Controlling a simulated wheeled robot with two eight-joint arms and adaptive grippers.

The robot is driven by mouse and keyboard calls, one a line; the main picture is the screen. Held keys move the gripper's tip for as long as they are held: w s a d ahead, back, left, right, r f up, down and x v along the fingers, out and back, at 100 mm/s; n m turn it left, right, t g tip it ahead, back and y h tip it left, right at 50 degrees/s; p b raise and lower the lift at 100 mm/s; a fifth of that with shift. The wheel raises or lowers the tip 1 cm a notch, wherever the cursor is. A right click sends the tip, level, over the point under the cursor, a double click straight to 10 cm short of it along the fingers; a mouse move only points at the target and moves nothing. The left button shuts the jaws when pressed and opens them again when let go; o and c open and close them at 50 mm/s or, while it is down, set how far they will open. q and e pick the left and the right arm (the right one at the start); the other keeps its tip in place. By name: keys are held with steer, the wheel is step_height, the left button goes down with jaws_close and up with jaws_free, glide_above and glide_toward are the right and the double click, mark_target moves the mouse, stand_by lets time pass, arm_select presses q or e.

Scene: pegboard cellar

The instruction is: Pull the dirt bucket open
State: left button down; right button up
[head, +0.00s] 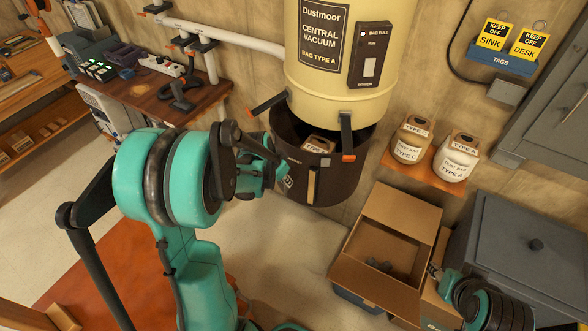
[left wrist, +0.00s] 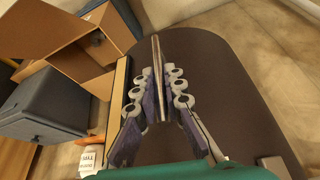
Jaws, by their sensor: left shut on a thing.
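The dirt bucket (head: 345,178) is a dark brown tub under the cream vacuum drum (head: 335,85). Its top gapes at the front, and a labelled bag (head: 320,146) shows inside. A pale strip (head: 311,187) runs down its front. My left gripper (head: 279,172) is at the bucket's front left side. In the left wrist view its fingers (left wrist: 160,95) are shut on a thin upright handle (left wrist: 156,55) in front of the brown bucket wall (left wrist: 215,75). In the head view my own arm partly hides the grip. My right gripper (head: 436,270) is low at the right; its fingers cannot be made out.
Two orange-tipped latches (head: 346,135) hang off the drum's sides. Right of the bucket, a small shelf (head: 436,178) holds two dust bags. An open cardboard box (head: 345,270) and a grey cabinet (head: 515,245) stand at the right. A workbench (head: 160,100) is at the left.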

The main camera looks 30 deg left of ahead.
arm_select(q)
steer(key=s+a, duration=0.1)
steer(key=s, duration=1.9)
steer(key=shift+s+a+p, duration=0.15)
steer(key=shift+a+p, duration=0.15)
steer(key=shift+p, duration=0.05)
steer(key=c, duration=1.6)
jaws_free()
steer(key=shift+r, duration=0.15)
steer(key=v, duration=0.7)
steer(key=shift+s, duration=0.1)
steer(key=shift+s, duration=0.1)
